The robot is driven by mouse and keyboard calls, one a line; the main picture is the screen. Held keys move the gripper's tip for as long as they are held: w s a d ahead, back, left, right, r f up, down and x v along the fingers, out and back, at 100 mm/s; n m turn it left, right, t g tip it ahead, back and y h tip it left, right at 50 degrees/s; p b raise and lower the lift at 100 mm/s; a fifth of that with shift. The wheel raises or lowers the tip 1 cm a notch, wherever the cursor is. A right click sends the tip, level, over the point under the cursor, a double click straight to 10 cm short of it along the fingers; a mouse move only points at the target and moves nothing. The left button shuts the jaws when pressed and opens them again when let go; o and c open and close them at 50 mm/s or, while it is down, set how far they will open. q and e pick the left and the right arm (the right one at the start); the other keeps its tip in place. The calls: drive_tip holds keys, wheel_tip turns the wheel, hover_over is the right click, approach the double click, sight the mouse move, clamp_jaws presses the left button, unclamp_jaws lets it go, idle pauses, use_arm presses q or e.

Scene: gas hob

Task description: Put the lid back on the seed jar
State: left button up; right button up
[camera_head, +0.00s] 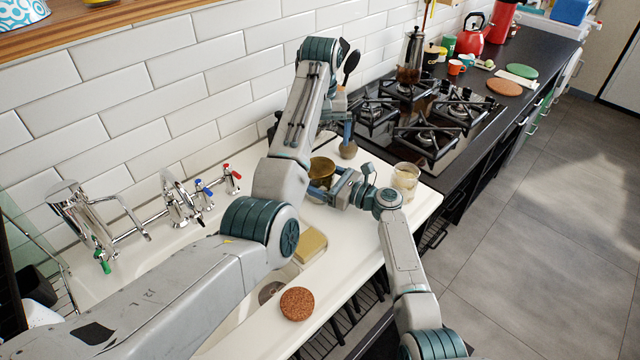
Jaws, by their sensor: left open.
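A small glass jar (405,180) with pale contents stands upright on the white counter, just right of my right wrist. A round brown cork-like disc (297,304), which looks like the lid, lies flat on the white rim at the front of the sink, apart from the jar. My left gripper (347,132) is open and points down above a round brown object (348,150) behind the jar; its arm partly hides it. My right gripper (338,188) points left beside a brass-coloured bowl (322,170). Its fingers are too small and overlapped to read.
Chrome taps (180,205) stand along the tiled wall. A yellow sponge (311,244) lies by the sink, partly behind my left arm. The gas hob (430,125) lies beyond the jar, with a moka pot (412,52) and a red kettle (472,35) farther back.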

drive_tip(key=shift+o, duration=1.2)
drive_tip(key=b+v, duration=0.1)
drive_tip(key=v, duration=1)
drive_tip(key=shift+r, duration=0.1)
